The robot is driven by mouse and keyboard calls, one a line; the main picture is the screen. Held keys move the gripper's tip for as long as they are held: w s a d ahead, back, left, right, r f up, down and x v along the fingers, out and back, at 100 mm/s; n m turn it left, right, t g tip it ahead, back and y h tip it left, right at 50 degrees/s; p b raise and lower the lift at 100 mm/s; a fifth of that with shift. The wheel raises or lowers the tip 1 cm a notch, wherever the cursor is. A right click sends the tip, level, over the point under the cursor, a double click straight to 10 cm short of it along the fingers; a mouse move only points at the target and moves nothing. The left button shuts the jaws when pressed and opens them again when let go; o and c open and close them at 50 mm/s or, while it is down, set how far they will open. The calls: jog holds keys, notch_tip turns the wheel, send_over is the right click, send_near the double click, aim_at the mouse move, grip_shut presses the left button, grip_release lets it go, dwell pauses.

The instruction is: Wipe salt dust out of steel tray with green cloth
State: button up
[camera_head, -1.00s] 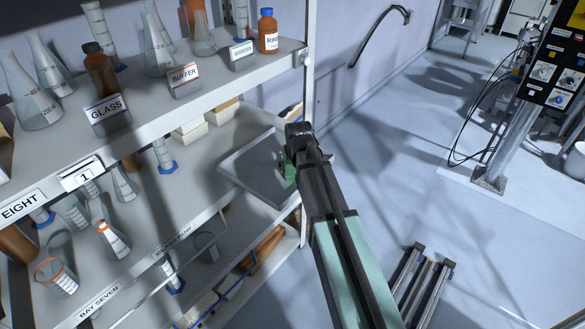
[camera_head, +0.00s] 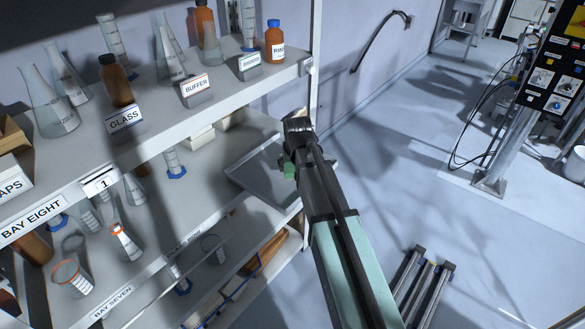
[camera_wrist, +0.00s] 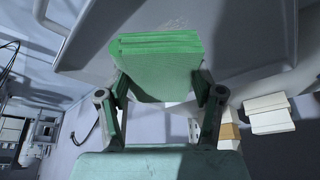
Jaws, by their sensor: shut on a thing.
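My gripper (camera_wrist: 160,88) is shut on the folded green cloth (camera_wrist: 158,62), which sits between its two fingers in the wrist view. The steel tray (camera_wrist: 235,50) fills the upper part of that view, beyond the cloth. In the head view the tray (camera_head: 244,172) lies at the right end of the middle shelf. My gripper (camera_head: 291,160) is over its right part, with a bit of the cloth (camera_head: 288,171) showing beside it. A faint pale patch that may be salt dust (camera_wrist: 172,23) shows on the tray. I cannot tell whether the cloth touches the tray.
The upper shelf (camera_head: 215,99) holds flasks, bottles and labelled blocks above and left of the tray. A shelf post (camera_head: 313,75) stands close to my arm. Pale boxes (camera_head: 200,137) sit behind the tray. Glassware stands left of it. The floor right of my arm is mostly clear.

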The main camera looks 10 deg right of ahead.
jog(key=shift+r+p, duration=0.45)
jog(key=shift+r, duration=0.65)
